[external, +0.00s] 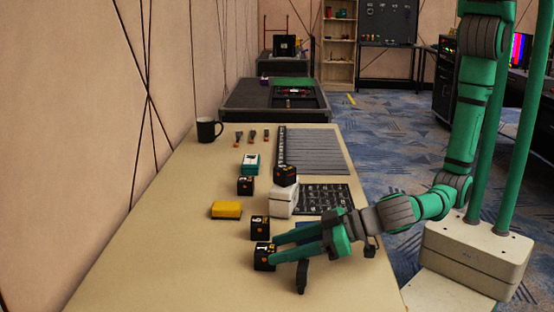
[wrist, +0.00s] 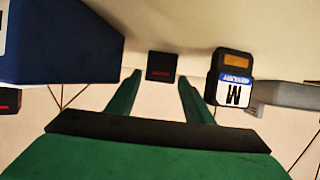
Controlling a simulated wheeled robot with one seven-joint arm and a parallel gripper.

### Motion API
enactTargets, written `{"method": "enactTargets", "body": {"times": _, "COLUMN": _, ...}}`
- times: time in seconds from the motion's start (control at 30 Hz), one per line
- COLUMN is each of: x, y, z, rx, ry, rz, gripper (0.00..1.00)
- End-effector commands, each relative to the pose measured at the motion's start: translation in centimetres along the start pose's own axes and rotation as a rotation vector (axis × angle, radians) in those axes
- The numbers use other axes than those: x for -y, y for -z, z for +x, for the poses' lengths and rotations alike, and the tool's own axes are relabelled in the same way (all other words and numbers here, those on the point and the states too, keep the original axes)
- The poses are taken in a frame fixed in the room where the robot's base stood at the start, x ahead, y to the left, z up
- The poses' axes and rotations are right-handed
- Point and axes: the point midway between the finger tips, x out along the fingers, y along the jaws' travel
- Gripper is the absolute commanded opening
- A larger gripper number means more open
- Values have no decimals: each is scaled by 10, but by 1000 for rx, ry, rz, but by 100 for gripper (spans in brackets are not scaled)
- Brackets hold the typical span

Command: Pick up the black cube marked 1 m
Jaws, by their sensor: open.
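Several black cubes with pale and orange marks are on the table; which one reads 1 m is too small to tell. The nearest black cube (external: 264,257) is at the tips of my gripper (external: 274,249). A second black cube (external: 260,228) sits just behind it. Another black cube (external: 245,186) is farther back, and one black cube (external: 285,175) rests on a white box (external: 283,200). In the wrist view, a black cube (wrist: 162,67) with a small red mark shows between and beyond the fingertips of my gripper (wrist: 158,82). My gripper is open, its fingers apart.
A yellow block (external: 226,210) lies left of the cubes. A teal-and-white box (external: 250,164) and black mug (external: 208,130) are farther back. The table's left front is clear.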

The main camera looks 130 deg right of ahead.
Motion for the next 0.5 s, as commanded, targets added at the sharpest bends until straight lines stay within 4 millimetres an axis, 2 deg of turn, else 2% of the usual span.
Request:
{"method": "enactTargets", "body": {"times": 0.1, "x": 0, "y": 0, "z": 16, "rx": 0, "ry": -2, "rz": 1, "gripper": 47}}
{"method": "enactTargets", "body": {"times": 0.2, "x": 0, "y": 0, "z": 24, "rx": 0, "ry": 0, "rz": 0, "gripper": 47}}
{"method": "enactTargets", "body": {"times": 0.47, "x": 0, "y": 0, "z": 26, "rx": 0, "ry": 1, "rz": 0, "gripper": 47}}
{"method": "enactTargets", "body": {"times": 0.5, "x": 0, "y": 0, "z": 26, "rx": 0, "ry": 1, "rz": 0, "gripper": 40}}
